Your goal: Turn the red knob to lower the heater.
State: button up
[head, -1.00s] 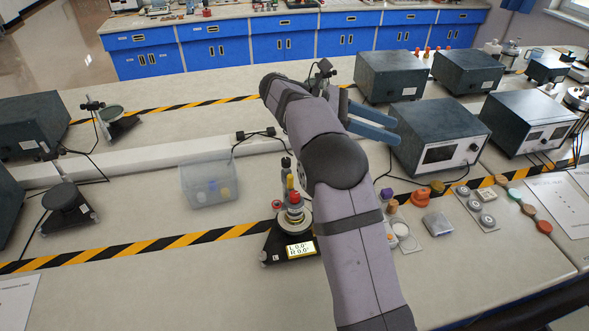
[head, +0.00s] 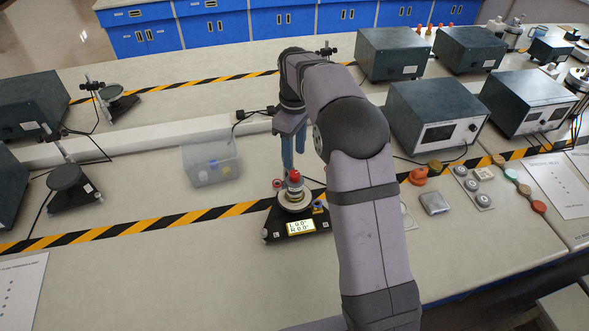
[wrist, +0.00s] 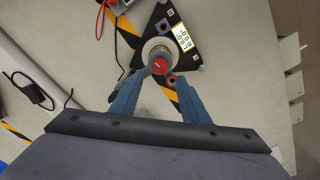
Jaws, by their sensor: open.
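The red knob (head: 294,176) sits on top of a pale round stack on a black triangular base (head: 280,228) with a small lit display (head: 300,226). In the wrist view the red knob (wrist: 160,65) has a white pointer line and lies ahead of my fingertips, roughly centred between them. My gripper (head: 293,160) points down just behind and above the knob in the head view. Its two blue fingers are apart with nothing held between them, and they show again in the wrist view (wrist: 158,82). Whether a finger touches the knob I cannot tell. I cannot identify the heater for certain.
A translucent bin (head: 210,160) stands to the left of the base. Grey instrument boxes (head: 435,115) stand at the right, with small coloured pieces (head: 418,176) in front of them. Striped tape (head: 150,226) runs across the bench.

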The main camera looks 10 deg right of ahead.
aim_at(294, 173)
jog(key=shift+f+p, duration=1.3)
jog(key=shift+f, duration=2.3)
grip_shut()
